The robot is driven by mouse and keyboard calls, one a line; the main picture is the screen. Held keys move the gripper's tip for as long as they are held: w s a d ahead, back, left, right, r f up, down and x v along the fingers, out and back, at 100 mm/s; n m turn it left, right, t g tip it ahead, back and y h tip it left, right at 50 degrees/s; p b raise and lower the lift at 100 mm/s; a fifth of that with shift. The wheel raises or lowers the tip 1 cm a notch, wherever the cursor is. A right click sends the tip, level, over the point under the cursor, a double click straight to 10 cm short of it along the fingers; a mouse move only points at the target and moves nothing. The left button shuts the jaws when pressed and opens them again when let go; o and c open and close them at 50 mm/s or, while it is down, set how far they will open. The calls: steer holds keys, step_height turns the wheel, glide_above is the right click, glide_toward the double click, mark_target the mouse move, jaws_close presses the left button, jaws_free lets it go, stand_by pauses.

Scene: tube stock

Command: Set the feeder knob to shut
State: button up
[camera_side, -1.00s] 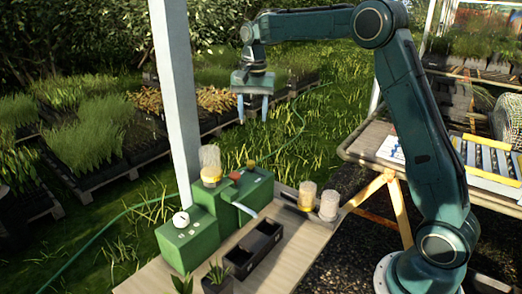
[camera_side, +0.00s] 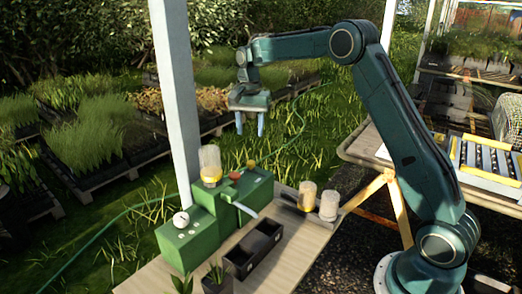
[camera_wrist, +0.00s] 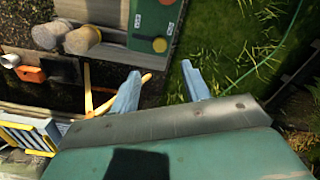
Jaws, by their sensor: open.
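The green feeder (camera_side: 203,235) stands at the table's left end. It carries a clear hopper with a yellow base (camera_side: 210,167), a white round dial or knob (camera_side: 181,219), a red knob (camera_side: 235,176) and a yellow knob (camera_side: 251,164). Which of these is the feeder knob, and its setting, I cannot tell. My gripper (camera_side: 250,124) is open and empty, in the air above and behind the feeder. In the wrist view my gripper (camera_wrist: 160,70) shows both fingers apart, with the yellow knob (camera_wrist: 159,45) beyond them and part of the red knob (camera_wrist: 167,2) at the top edge.
A black two-compartment bin (camera_side: 252,249) and small potted plants (camera_side: 217,278) are in front. A white post (camera_side: 175,110) rises behind the feeder.

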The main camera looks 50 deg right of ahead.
mark_target(251, 162)
step_height(251, 162, down, 11)
steer(key=shift+r, duration=0.1)
stand_by(0.4)
jaws_close()
